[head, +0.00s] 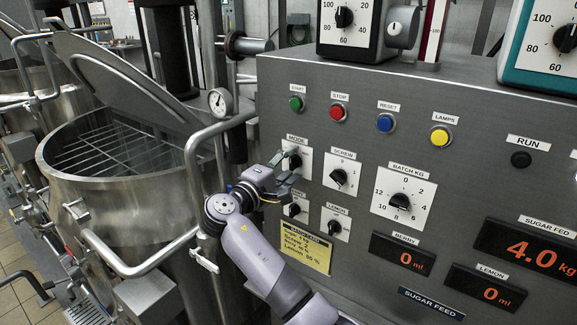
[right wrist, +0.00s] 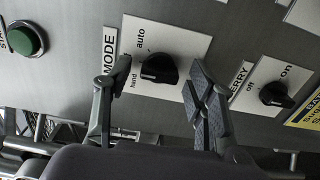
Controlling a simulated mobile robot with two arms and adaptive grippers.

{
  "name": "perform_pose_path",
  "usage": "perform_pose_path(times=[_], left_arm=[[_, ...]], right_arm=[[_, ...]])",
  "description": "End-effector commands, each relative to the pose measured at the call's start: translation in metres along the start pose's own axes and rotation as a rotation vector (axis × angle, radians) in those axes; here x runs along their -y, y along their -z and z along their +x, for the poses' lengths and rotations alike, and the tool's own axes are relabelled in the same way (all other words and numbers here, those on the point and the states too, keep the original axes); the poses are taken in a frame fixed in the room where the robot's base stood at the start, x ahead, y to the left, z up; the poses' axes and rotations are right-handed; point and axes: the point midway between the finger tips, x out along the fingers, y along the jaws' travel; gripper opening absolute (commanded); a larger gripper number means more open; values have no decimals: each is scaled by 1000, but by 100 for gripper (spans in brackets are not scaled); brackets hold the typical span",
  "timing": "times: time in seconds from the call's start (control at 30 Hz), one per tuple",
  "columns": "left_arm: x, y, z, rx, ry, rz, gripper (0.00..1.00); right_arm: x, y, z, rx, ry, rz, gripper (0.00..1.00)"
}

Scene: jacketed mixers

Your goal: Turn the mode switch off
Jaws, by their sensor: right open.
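The mode switch is a black knob on a white plate marked MODE, on the grey control panel; it shows in the head view (head: 295,161) and in the right wrist view (right wrist: 160,69). The words "auto" and "hand" show on the plate in the right wrist view. The knob's bar seems to point toward the "hand" side. My right gripper (head: 281,178) is open at the panel, with its fingers on either side of the knob in the right wrist view (right wrist: 153,84). Whether a finger touches the knob I cannot tell. My left gripper is not in view.
The berry knob (right wrist: 276,94) is close beside the right finger. The lemon knob (head: 335,227) and screw knob (head: 339,177) are near too. A green start button (head: 296,103) is above. A steel mixer (head: 130,205) with an open lid and handrail stands at left.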

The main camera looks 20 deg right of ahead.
Motion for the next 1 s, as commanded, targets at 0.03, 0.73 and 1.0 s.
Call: perform_pose_path(times=[0.03,0.73,1.0], left_arm=[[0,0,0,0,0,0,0],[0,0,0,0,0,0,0],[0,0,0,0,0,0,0]], right_arm=[[0,0,0,1,-1,0,52],[0,0,-67,0,0,0,52],[0,0,-75,1,0,0,52]])
